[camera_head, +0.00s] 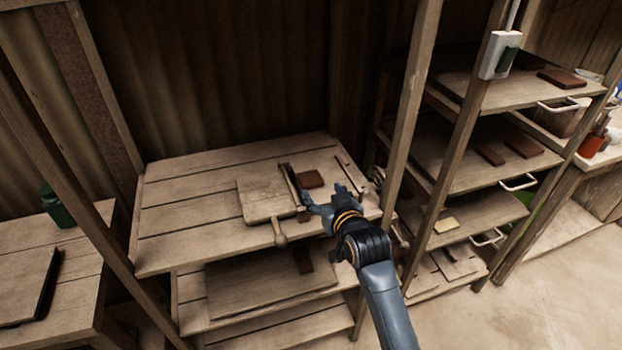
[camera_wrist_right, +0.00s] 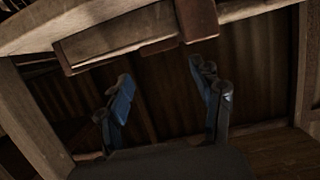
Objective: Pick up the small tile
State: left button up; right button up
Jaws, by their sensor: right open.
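A small red-brown tile (camera_head: 311,179) lies flat on the wooden table (camera_head: 190,222), just behind my right gripper (camera_head: 331,205). Right of the wooden board, a smaller red-brown piece (camera_head: 303,214) shows at the table's front, close to the gripper's left finger; I cannot tell if they touch. In the right wrist view my gripper (camera_wrist_right: 165,95) has its blue fingers apart with nothing between them. A red-brown piece (camera_wrist_right: 197,18) shows above the fingers, at the edge of a wooden block (camera_wrist_right: 120,35). My left gripper is out of view.
A wooden board (camera_head: 262,192) with a knobbed handle (camera_head: 280,238) sits on the table. A lower shelf (camera_head: 265,283) carries another red-brown tile (camera_head: 303,260). A rack on the right has shelves with more tiles (camera_head: 523,147). Wooden posts (camera_head: 409,100) stand close to my right arm.

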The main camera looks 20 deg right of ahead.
aim_at(310, 178)
jog(key=x, duration=0.2)
jog(key=shift+w+d+f, duration=0.1)
jog(key=shift+w+f, duration=0.05)
jog(key=shift+w, duration=0.7)
jog(key=p+x, duration=0.1)
jog(key=x, duration=0.3)
jog(key=shift+f, duration=0.2)
jog(key=shift+a, duration=0.25)
jog(key=c, duration=1)
jog(key=shift+r, duration=0.1)
jog(key=shift+c, duration=0.4)
